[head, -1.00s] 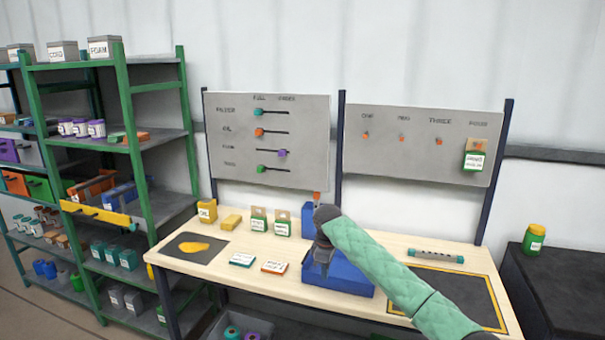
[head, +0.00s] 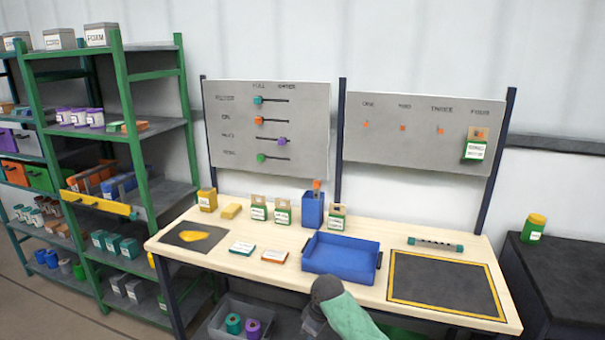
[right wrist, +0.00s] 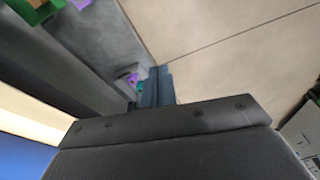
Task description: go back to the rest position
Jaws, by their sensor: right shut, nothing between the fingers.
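My right arm comes in from the bottom of the head view, with its green sleeve (head: 352,318) and dark wrist in front of the workbench (head: 400,262). In the right wrist view my right gripper (right wrist: 158,82) shows as small blue-grey fingers beyond the dark wrist housing. It is shut and holds nothing. My left gripper is in neither view.
A blue tray (head: 342,257) sits on the bench just behind my wrist. A grey bin (head: 215,323) with rolls is below the bench to the left. A green shelf (head: 143,150) stands at left, a dark cabinet (head: 560,270) at right.

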